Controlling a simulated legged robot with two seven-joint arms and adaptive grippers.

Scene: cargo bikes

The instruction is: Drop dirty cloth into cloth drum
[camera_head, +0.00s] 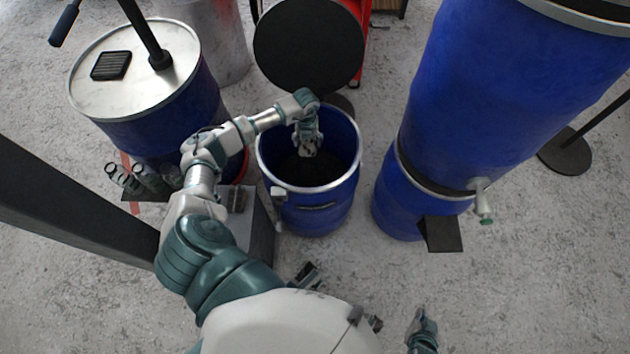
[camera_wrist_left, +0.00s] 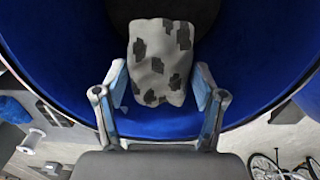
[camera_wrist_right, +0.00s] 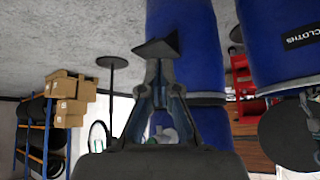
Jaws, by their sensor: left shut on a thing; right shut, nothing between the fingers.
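The open blue cloth drum (camera_head: 322,217) stands at the centre of the head view, with a pale metal rim and a dark inside. My left gripper (camera_head: 308,147) reaches over it and is shut on the dirty cloth. The cloth (camera_wrist_left: 160,62) is grey with dark patches and sits between both fingers in the left wrist view, with the drum's blue inner wall around it. My right gripper (camera_head: 424,325) is shut and empty, low at the front right. Its fingers (camera_wrist_right: 158,80) meet in the right wrist view, where a drum (camera_wrist_right: 270,45) bears a "CLOTHS" label.
A round black lid (camera_head: 309,45) stands raised behind the drum. A blue drum with a metal top (camera_head: 130,68) is at left. A tall blue drum stack (camera_head: 490,90) with a tap stands at right. Shelves with cardboard boxes (camera_wrist_right: 68,100) show in the right wrist view.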

